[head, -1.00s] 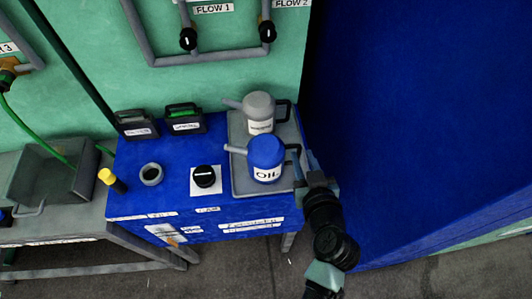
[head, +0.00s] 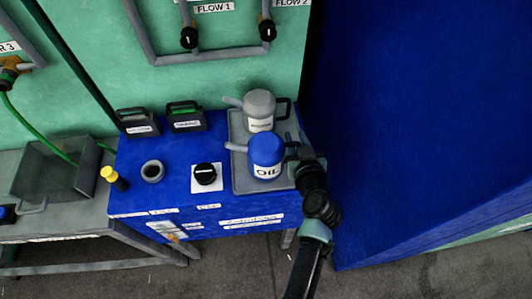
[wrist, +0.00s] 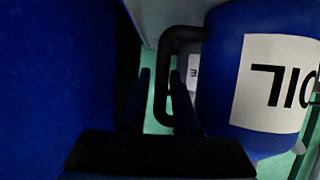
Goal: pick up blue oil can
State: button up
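The blue oil can (head: 266,149), with a white label reading OIL, stands upright on a grey tray (head: 242,184) on the blue cabinet. Its spout points left and its black handle is on the right. My gripper (head: 296,149) is at the handle side. In the wrist view the can (wrist: 222,75) fills the right, its label upside down. The black handle (wrist: 161,90) shows between the two dark fingers of my gripper (wrist: 163,95). The fingers are apart, with a gap beside the handle. Contact at the fingertips is hard to tell.
A grey can (head: 260,107) stands just behind the blue one on the tray. A large blue wall (head: 420,120) rises close on the right. A black knob (head: 205,174), a round port (head: 153,171) and two dark boxes (head: 186,117) are to the left.

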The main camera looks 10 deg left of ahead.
grip_shut()
dwell(1.0)
jog(key=shift+w+r, duration=0.1)
jog(key=shift+r, duration=0.1)
